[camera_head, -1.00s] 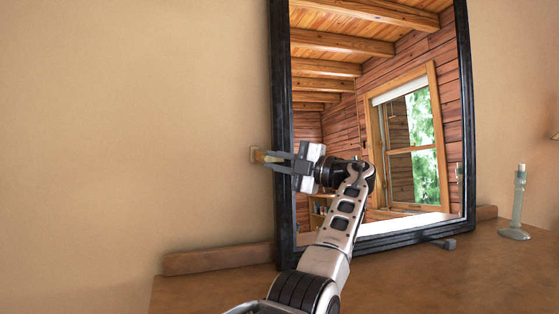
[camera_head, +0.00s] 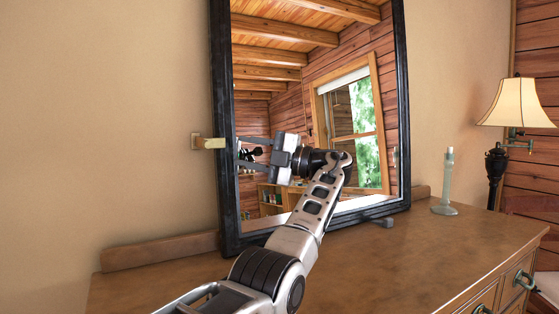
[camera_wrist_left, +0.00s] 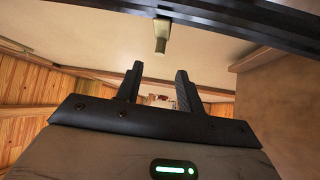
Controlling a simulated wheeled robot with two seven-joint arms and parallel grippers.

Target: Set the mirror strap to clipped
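The mirror (camera_head: 300,90) has a dark frame and leans upright on the dresser against the wall. The mirror strap (camera_head: 212,143) is a short pale brass-coloured tab on a small wall plate, reaching right to the frame's left edge. I cannot tell whether it is fastened there. It also shows in the left wrist view (camera_wrist_left: 161,36), beyond the fingertips. My left gripper (camera_head: 244,149) is open and empty, in front of the glass, to the right of the strap and apart from it. Its two spread fingers show in the left wrist view (camera_wrist_left: 158,72). My right gripper is not in view.
The wooden dresser top (camera_head: 350,265) is mostly clear. A pale candlestick (camera_head: 446,185) stands right of the mirror, and a lamp (camera_head: 515,105) stands farther right. A low wooden rail (camera_head: 160,250) runs along the wall. The glass reflects a window and ceiling beams.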

